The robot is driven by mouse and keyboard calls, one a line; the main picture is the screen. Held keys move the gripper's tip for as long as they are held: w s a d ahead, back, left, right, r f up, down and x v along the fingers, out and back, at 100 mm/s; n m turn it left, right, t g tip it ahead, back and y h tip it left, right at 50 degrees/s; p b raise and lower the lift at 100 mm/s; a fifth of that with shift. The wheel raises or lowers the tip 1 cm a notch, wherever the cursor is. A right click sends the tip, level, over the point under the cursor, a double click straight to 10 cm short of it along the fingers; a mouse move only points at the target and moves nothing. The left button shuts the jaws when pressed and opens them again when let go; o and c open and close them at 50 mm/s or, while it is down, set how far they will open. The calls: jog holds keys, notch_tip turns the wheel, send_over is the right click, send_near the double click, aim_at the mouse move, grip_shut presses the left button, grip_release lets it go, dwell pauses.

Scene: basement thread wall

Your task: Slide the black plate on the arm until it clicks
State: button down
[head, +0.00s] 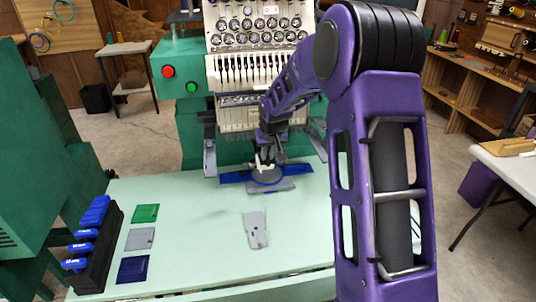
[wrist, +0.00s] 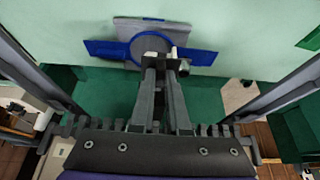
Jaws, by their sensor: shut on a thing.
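My gripper (head: 264,166) is low over the far part of the pale green table, in front of the embroidery machine. It is shut on a blue round hoop frame (wrist: 134,58); its fingertips hide the exact grip. The hoop has a grey disc inside and flat blue side arms (head: 309,169). A grey plate (head: 285,186) lies under or against the hoop, and also shows in the wrist view (wrist: 150,25). A notched grey plate (head: 255,230) lies alone on the table. No plate looks clearly black. Whether the hoop touches the machine's arms (head: 210,155) cannot be told.
The embroidery machine (head: 237,70) stands behind the table. At left are a black rack (head: 105,250) with blue-handled items and green (head: 145,213), grey (head: 140,239) and navy (head: 133,269) squares. The table (head: 200,200) is clear around the notched plate.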

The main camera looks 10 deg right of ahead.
jog(key=shift+w, duration=0.2)
jog(key=shift+w, duration=0.5)
jog(key=c, duration=0.8)
grip_release()
jog(key=shift+s, duration=0.1)
